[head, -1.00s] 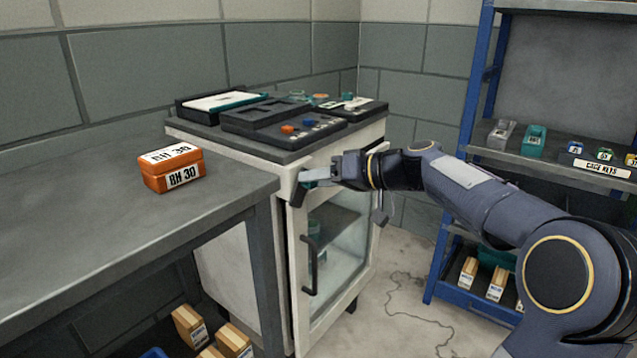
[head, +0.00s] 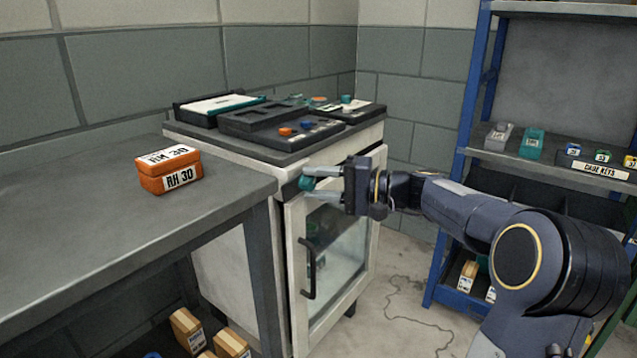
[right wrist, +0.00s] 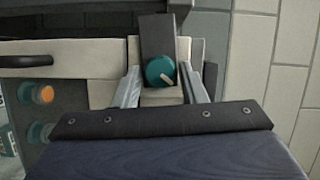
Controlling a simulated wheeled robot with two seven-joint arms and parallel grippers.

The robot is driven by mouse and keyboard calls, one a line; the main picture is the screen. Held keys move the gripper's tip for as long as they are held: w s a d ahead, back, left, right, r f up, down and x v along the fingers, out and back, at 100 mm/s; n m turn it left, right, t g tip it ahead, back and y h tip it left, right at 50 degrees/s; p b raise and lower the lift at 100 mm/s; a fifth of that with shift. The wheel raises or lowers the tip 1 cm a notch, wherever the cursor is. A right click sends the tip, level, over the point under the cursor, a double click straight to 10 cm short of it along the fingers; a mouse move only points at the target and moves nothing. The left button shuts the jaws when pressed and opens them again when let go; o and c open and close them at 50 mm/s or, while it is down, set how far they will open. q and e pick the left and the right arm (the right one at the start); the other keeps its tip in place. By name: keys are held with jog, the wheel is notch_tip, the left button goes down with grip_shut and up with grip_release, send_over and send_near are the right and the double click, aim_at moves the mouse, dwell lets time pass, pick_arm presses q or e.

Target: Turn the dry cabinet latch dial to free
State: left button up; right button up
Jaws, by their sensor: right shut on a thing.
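The dry cabinet (head: 284,230) stands beyond the bench, its glazed door closed as far as I can tell. The teal latch dial (head: 306,184) is at the upper left of its front. My right gripper (head: 311,183) is shut on the dial, one finger above and one below. In the right wrist view the dial (right wrist: 160,70) sits between the two fingers, its pale pointer mark towards the lower right. A dark bar (right wrist: 158,33) runs from the dial to the top of that view. Any lettering by the dial is not visible. My left gripper is not in view.
An orange RH 30 box (head: 169,170) sits on the grey bench (head: 80,235) at left. Dark trays (head: 265,118) lie on the cabinet top. A black door handle (head: 309,270) is below the dial. A blue-framed shelf (head: 470,105) stands at right.

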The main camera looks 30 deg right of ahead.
jog(key=shift+f+m, duration=0.1)
jog(key=shift+m, duration=0.5)
jog(key=o, duration=0.8)
jog(key=p+v, duration=0.1)
jog(key=v, duration=0.7)
jog(key=shift+f+p, duration=0.2)
jog(key=shift+p, duration=0.2)
